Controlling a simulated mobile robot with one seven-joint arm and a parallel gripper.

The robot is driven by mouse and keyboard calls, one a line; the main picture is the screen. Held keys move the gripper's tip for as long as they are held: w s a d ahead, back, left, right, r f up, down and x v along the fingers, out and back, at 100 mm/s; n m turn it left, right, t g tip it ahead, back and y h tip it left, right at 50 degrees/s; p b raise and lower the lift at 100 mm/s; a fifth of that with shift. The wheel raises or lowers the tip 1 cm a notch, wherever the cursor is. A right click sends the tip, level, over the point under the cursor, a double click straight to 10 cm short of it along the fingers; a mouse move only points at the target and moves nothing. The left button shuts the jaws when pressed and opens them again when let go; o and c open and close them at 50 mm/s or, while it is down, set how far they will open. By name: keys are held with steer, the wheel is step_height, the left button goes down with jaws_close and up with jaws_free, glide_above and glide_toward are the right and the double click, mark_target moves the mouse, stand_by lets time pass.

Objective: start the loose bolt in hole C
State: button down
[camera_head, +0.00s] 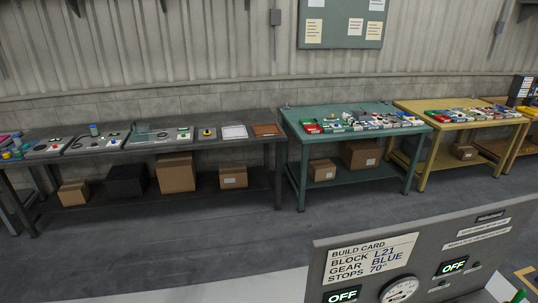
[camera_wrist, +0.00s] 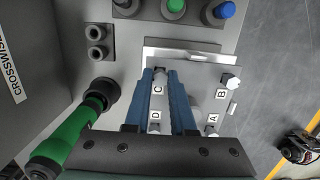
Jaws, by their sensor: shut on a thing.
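In the wrist view my gripper (camera_wrist: 160,76) reaches over a grey plate (camera_wrist: 203,91) with holes marked A, B, C and D. Its two blue fingers are closed on the loose bolt (camera_wrist: 160,72), of which only a small grey part shows between the tips. The tips are by the C label, at the plate's upper left. Hole C itself is hidden, and I cannot tell whether the bolt touches it. Bolt heads show at corner B (camera_wrist: 232,82), near A (camera_wrist: 212,132) and below D (camera_wrist: 155,129). My gripper is not in the head view.
A green-handled lever (camera_wrist: 67,139) stands left of the plate. Black, green and blue buttons (camera_wrist: 174,8) lie above it. In the head view, a panel with a build card (camera_head: 371,259) is at the lower right, and dark, teal and yellow benches line the wall.

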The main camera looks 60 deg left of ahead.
steer(key=shift+f, duration=0.4)
steer(key=m, duration=0.2)
steer(key=shift+r+m, duration=0.1)
steer(key=shift+m, duration=0.3)
steer(key=m, duration=0.2)
steer(key=shift+m, duration=0.3)
steer(key=m+p, duration=0.1)
steer(key=m, duration=0.1)
steer(key=shift+m+g+h, duration=0.3)
steer(key=shift+m, duration=1.2)
